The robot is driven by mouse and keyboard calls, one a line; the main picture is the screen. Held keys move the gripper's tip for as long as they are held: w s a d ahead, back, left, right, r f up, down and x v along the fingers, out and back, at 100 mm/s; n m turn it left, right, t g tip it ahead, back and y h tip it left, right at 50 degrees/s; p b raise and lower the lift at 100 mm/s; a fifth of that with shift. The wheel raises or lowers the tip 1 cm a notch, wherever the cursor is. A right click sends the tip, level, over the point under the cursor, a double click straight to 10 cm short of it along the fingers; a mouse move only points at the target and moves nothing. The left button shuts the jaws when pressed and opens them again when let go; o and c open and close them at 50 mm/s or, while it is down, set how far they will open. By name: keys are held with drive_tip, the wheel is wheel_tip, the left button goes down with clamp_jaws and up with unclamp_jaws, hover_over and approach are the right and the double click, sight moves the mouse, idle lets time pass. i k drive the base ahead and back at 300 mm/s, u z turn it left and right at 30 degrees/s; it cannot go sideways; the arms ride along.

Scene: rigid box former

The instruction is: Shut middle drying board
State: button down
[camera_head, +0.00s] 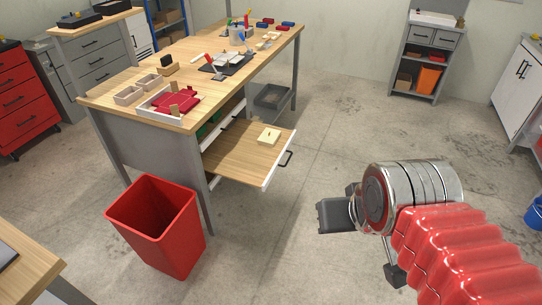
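A wooden drying board (240,152) is pulled far out from under the workbench. It has a white front edge and a dark bar handle (286,158) facing right. A small pale wooden block (269,138) lies on it. Another white front with a dark handle (229,119) sits above it, pushed in under the bench. I cannot tell from this view how many boards there are. My gripper (336,216) is in the foreground, to the right of and nearer than the board, apart from its handle. Its fingers are seen side-on, so their opening is unclear.
The workbench (128,78) carries trays, tools and small parts. A red bin (158,224) stands on the floor in front of the bench, left of the board. A grey bin (272,97) stands beyond the board. The floor right of the board is clear.

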sight(235, 154)
drive_tip(key=u, duration=0.35)
drive_tip(key=i, duration=0.6)
drive_tip(key=u, duration=0.7)
drive_tip(key=i, duration=0.4)
drive_tip(key=u, duration=0.3)
